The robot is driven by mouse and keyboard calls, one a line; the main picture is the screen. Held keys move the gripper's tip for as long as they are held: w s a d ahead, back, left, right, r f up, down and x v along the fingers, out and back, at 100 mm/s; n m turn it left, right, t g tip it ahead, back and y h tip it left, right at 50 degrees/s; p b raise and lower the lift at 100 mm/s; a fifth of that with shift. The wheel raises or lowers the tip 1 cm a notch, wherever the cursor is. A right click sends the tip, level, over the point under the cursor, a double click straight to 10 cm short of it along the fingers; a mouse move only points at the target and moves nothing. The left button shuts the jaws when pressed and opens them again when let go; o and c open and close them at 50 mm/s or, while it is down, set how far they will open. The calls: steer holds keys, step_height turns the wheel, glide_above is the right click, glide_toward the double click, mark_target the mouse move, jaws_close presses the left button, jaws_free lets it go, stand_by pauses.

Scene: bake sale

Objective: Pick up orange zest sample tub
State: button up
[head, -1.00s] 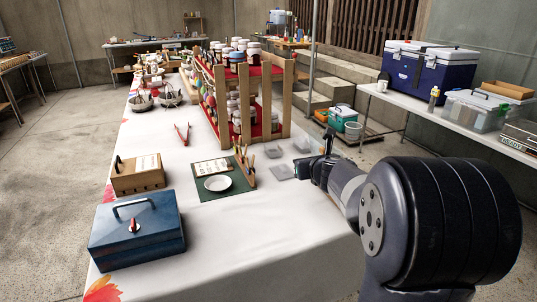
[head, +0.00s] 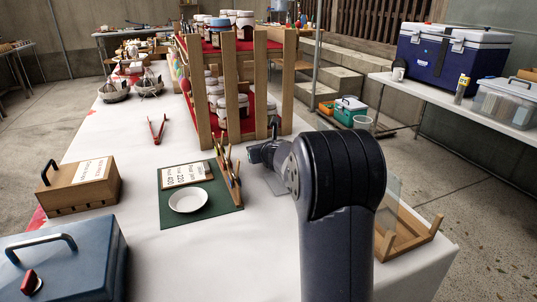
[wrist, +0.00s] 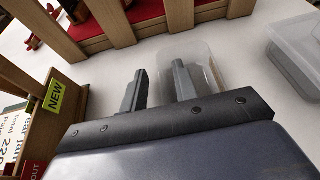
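A clear, open-topped tub (wrist: 205,58) stands on the white cloth beyond my gripper in the wrist view. A second translucent tub (wrist: 292,62) with a pale rim is at the right edge. I can read no label on either, so I cannot tell which is the orange zest sample tub. My gripper (wrist: 159,74) is open, with nothing between its fingers; its right finger overlaps the first tub in the picture, and I cannot tell if they touch. In the head view my gripper (head: 257,152) is low beside the rack, and a clear tub (head: 276,185) is partly hidden by my arm.
A wooden rack (head: 203,95) of jars stands close behind my gripper. A pen holder (head: 229,185), green mat (head: 175,218) with white dish (head: 188,200), wooden box (head: 80,185) and blue cash box (head: 70,265) lie to the left. A wooden stand (head: 410,240) is at right.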

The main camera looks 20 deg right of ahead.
steer(key=shift+w+f, duration=0.15)
steer(key=shift+w, duration=0.3)
steer(key=shift+c, duration=0.3)
jaws_close()
